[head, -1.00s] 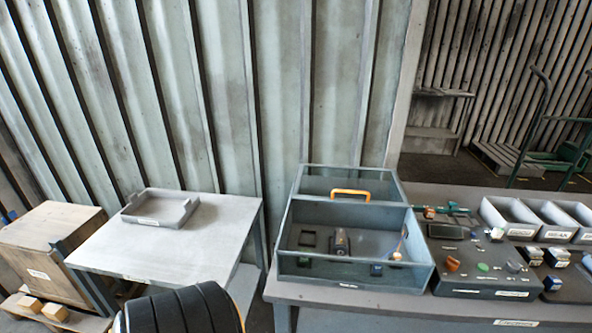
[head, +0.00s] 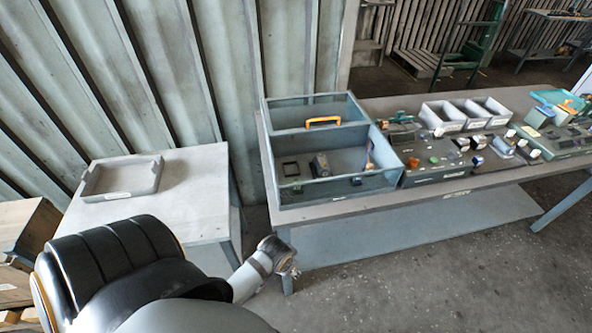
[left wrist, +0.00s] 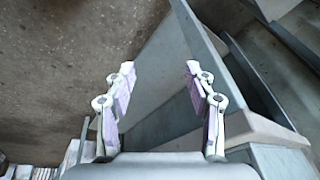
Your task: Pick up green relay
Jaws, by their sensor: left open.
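A small dark green block (head: 291,189) sits at the front left inside the open grey housing box (head: 330,196); it is too small to tell for sure that it is the green relay. A small blue block (head: 356,181) sits to its right in the box. The end of my left arm (head: 277,255) is low in front of the bench's left end, below the box and apart from it. In the left wrist view my left gripper (left wrist: 158,80) is open and empty, facing grey table parts and the floor. My right gripper is in neither view.
A side table (head: 190,185) with a grey tray (head: 122,180) stands left. The bench's lower shelf (head: 400,235) is bare.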

